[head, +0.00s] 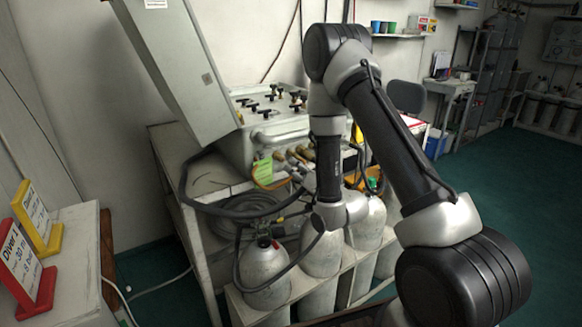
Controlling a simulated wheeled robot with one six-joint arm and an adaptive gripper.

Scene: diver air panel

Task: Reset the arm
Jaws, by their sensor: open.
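My arm (395,130) rises from the lower right to a bent elbow near the top middle. Its forearm (329,165) hangs down to the wrist (342,210), in front of the panel bench. My gripper is not visible; the wrist seems to hide it. Behind the arm is the air panel (262,133), with several black valve handles on top and a large grey lid (180,62) raised at the left. Part of the panel is hidden by my arm.
Several grey cylinders (266,273) stand in a rack below the bench, close to the wrist. A coiled dark hose (243,207) lies on the bench. A red sign (27,265) and a yellow sign (38,222) stand on the left table. Green floor (500,185) is clear at right.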

